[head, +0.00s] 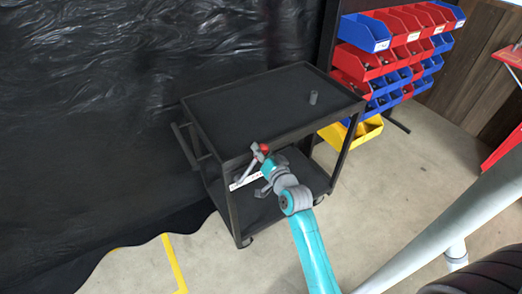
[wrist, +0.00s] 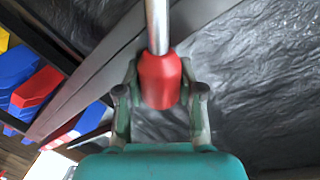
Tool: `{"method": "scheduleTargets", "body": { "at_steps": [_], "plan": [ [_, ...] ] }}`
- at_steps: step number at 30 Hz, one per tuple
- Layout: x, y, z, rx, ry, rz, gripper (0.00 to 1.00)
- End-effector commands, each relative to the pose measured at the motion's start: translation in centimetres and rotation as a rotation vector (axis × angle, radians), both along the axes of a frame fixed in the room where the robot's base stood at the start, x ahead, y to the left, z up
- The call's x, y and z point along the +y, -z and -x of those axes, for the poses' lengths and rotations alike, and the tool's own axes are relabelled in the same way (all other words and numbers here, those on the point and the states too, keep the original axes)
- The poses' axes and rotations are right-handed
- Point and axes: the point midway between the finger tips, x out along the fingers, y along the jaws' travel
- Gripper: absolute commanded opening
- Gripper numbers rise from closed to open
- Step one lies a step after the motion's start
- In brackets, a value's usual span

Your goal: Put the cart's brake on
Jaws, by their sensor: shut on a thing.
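The black two-shelf cart (head: 250,106) stands by the dark plastic sheet. The brake lever is a grey rod (head: 247,168) with a red knob (head: 265,148), at the cart's near side just under the top shelf edge. A white label strip (head: 245,181) sits behind the lever, partly hidden by my gripper. My gripper (head: 258,158) is at the knob. In the wrist view its two fingers (wrist: 160,92) are shut around the red knob (wrist: 159,80), with the metal rod (wrist: 157,25) running up out of the picture.
A small grey cylinder (head: 313,97) stands on the cart's top shelf. A rack of red and blue bins (head: 405,50) stands behind on the right, with a yellow bin (head: 352,134) low on it. The floor right of the cart (head: 420,165) is clear.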

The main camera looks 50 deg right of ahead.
Motion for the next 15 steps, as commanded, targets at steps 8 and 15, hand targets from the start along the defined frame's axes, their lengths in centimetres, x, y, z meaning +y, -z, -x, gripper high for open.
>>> {"method": "scheduleTargets", "body": {
  "at_steps": [8, 15],
  "plan": [
    [-0.02, 0.19, 0.01, 0.005, 0.0, 0.0, 0.0],
    [-0.01, 0.12, 0.0, 0.003, 0.0, 0.001, 0.64]
  ]
}}
